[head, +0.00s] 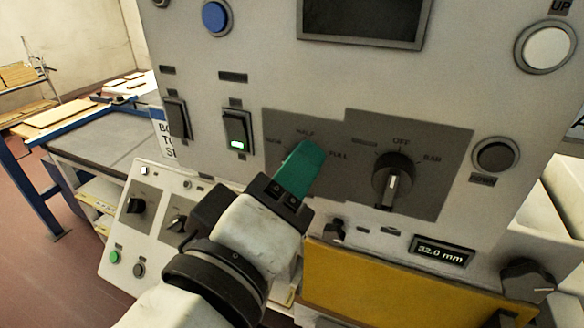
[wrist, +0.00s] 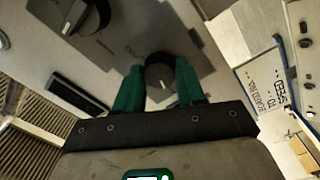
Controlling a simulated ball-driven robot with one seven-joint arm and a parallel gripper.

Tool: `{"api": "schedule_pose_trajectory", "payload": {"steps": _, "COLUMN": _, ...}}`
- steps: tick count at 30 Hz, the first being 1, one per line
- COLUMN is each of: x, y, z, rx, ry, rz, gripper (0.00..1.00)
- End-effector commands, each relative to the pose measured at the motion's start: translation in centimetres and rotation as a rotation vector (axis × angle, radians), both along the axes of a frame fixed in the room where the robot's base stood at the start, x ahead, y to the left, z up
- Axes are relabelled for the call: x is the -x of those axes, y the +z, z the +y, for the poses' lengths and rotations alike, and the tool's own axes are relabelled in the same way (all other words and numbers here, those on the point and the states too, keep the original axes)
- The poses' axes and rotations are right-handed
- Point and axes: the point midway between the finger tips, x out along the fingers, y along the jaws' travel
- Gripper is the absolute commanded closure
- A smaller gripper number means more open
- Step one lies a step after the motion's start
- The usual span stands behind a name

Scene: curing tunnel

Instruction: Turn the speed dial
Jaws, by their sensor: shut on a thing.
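My gripper (head: 306,156) has teal fingers that reach to the grey panel plate (head: 437,207) on the machine front. In the head view its fingers cover a dial between labels, of which HALF and FULL are readable. In the wrist view that round dark dial (wrist: 158,74) sits between the two fingers of my gripper (wrist: 159,82), which are shut on it. Which label the dial points to is hidden by the fingers.
A second dial (head: 393,180) marked OFF and BAR is to the right. Lit rocker switch (head: 238,131) is at left, round black button (head: 495,156) at right. Below are a 32.0 mm display (head: 441,250), a black knob (head: 528,281) and a yellow panel (head: 385,290).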

Motion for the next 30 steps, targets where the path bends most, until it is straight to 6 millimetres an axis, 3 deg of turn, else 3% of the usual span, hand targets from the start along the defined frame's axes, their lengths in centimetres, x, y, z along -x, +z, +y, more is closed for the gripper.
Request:
{"api": "schedule_pose_trajectory", "payload": {"steps": 9, "x": 0.0, "y": 0.1, "z": 0.2, "rx": 0.003, "ry": 0.008, "rz": -0.004, "gripper": 0.92}}
{"api": "schedule_pose_trajectory", "payload": {"steps": 10, "x": 0.0, "y": 0.1, "z": 0.2, "rx": 0.003, "ry": 0.008, "rz": -0.004, "gripper": 0.59}}
{"api": "schedule_pose_trajectory", "payload": {"steps": 17, "x": 0.0, "y": 0.1, "z": 0.1, "rx": 0.002, "ry": 0.004, "rz": -0.002, "gripper": 0.37}}
{"api": "schedule_pose_trajectory", "payload": {"steps": 26, "x": 0.2, "y": 0.0, "z": 0.2, "rx": 0.001, "ry": 0.003, "rz": -0.001, "gripper": 0.36}}
{"api": "schedule_pose_trajectory", "payload": {"steps": 30, "x": 1.5, "y": -0.2, "z": 0.7, "rx": 0.001, "ry": 0.003, "rz": -0.002, "gripper": 0.36}}
